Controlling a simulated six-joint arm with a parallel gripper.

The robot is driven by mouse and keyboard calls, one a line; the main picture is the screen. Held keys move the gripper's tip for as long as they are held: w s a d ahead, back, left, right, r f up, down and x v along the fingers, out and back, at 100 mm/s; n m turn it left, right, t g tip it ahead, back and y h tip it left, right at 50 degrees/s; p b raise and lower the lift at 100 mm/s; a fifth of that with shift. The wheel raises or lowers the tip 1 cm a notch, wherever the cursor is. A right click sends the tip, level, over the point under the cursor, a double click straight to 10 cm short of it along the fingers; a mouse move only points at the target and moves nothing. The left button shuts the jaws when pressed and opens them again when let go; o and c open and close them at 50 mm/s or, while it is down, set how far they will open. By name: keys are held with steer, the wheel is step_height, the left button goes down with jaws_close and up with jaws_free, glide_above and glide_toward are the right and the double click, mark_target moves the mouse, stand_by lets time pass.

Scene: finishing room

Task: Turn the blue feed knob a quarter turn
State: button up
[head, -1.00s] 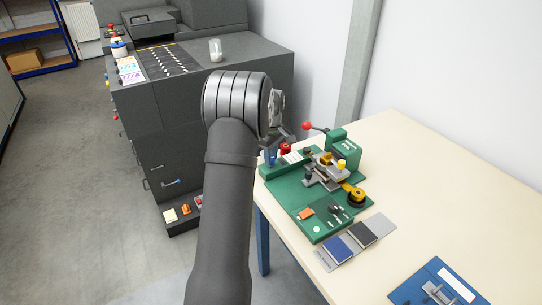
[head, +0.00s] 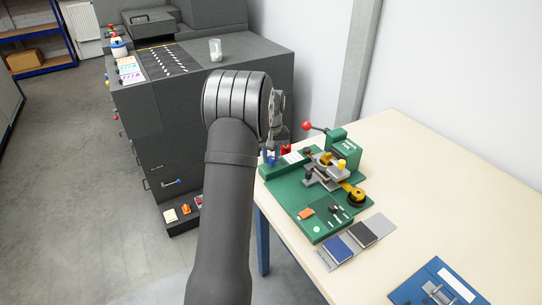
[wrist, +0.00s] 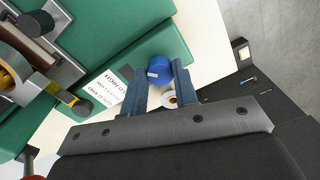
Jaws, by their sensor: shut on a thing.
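The blue feed knob (wrist: 159,68) shows in the wrist view at the edge of the green machine, with a pale pointer mark on its near left side. My gripper (wrist: 160,77) has its two fingers on either side of the knob and is shut on it. In the head view my gripper (head: 277,140) is at the left end of the green machine (head: 300,190), largely hidden behind my arm. A small blue patch shows below it there; I cannot tell if it is knob or finger.
A white printed label (wrist: 108,88) lies beside the knob. Dark and blue blocks (head: 337,249) lie in front. A dark grey cabinet (head: 150,130) stands left.

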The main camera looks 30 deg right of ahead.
mark_target(271, 159)
steer(key=m, duration=0.4)
steer(key=shift+m, duration=2.3)
steer(key=o, duration=1)
step_height(271, 159, up, 17)
steer(key=shift+r, duration=0.2)
steer(key=shift+s+f, duration=0.1)
steer(key=shift+f, duration=0.05)
